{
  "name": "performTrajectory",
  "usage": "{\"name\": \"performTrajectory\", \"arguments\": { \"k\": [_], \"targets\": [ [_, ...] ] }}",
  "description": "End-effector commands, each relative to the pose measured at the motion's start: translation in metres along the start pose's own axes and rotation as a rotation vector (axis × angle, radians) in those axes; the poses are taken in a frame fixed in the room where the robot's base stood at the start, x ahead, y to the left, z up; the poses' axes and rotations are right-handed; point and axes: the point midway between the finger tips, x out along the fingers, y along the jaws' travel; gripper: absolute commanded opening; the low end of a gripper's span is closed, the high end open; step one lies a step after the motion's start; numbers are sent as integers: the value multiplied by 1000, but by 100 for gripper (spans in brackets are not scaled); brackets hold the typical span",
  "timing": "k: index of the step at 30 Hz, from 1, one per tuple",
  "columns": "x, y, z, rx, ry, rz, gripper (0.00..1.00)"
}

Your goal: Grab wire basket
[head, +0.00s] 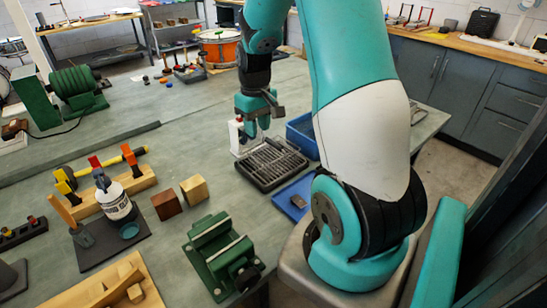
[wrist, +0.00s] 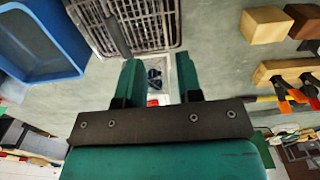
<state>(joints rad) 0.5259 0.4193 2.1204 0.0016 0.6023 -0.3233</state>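My gripper (head: 256,128) hangs above the bench, over the far left edge of a dark slotted tray. In the wrist view its two green fingers (wrist: 157,68) are spread apart with a gap between them. A small white thing (head: 236,137) stands by the gripper, partly hidden by it. In the wrist view a pale thing with dark blue and red parts (wrist: 154,84) shows in the gap; I cannot tell whether the fingers touch it. The tray (head: 270,164) has a grid-like look and also shows in the wrist view (wrist: 130,24).
A blue bin (head: 301,136) stands right of the tray, and a flat blue tray (head: 294,198) lies in front. Bare bench lies left of the gripper.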

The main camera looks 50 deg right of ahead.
Motion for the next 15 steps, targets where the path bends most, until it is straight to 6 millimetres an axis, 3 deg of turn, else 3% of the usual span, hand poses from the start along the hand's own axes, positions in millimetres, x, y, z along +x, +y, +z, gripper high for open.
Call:
{"name": "performTrajectory", "arguments": {
  "k": [6, 15],
  "targets": [
    [49, -1, 1, -1, -5, -3, 33],
    [77, -2, 0, -1, -1, -2, 33]
  ]
}}
